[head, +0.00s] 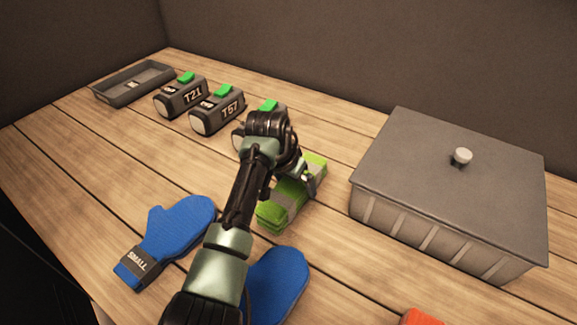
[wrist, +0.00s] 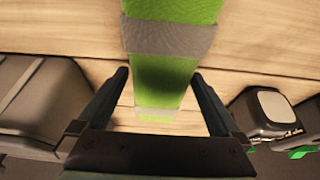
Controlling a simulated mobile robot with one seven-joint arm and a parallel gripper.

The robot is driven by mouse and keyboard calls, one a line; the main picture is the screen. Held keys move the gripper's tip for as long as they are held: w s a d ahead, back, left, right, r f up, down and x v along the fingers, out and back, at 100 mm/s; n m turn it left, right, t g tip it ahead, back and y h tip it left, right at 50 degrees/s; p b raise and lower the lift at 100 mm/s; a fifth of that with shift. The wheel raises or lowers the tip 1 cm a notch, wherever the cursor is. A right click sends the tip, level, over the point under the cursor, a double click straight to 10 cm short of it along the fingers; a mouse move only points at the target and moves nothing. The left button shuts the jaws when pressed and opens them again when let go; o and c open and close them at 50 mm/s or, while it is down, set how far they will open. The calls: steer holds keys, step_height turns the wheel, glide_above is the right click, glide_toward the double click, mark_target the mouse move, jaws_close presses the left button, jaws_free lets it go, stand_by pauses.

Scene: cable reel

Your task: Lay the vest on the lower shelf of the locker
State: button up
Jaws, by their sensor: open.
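The vest (head: 283,209) is a folded bright green bundle with a grey band, lying on the wooden bench; it also fills the middle of the wrist view (wrist: 170,75). My gripper (head: 308,180) is over the vest, and my arm hides part of it in the head view. In the wrist view my gripper (wrist: 160,76) is open, with one finger on each side of the vest. Whether the fingers touch it, I cannot tell. I see no locker or shelf in either view.
A large grey lidded box (head: 440,185) stands right of the vest. Devices T21 (head: 180,98) and T57 (head: 217,110), a third partly hidden, and a grey tray (head: 133,84) line the back left. Blue mitts (head: 180,228) and an orange thing (head: 422,317) lie in front.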

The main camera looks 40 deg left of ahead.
steer(key=p+v, duration=0.3)
steer(key=v, duration=0.7)
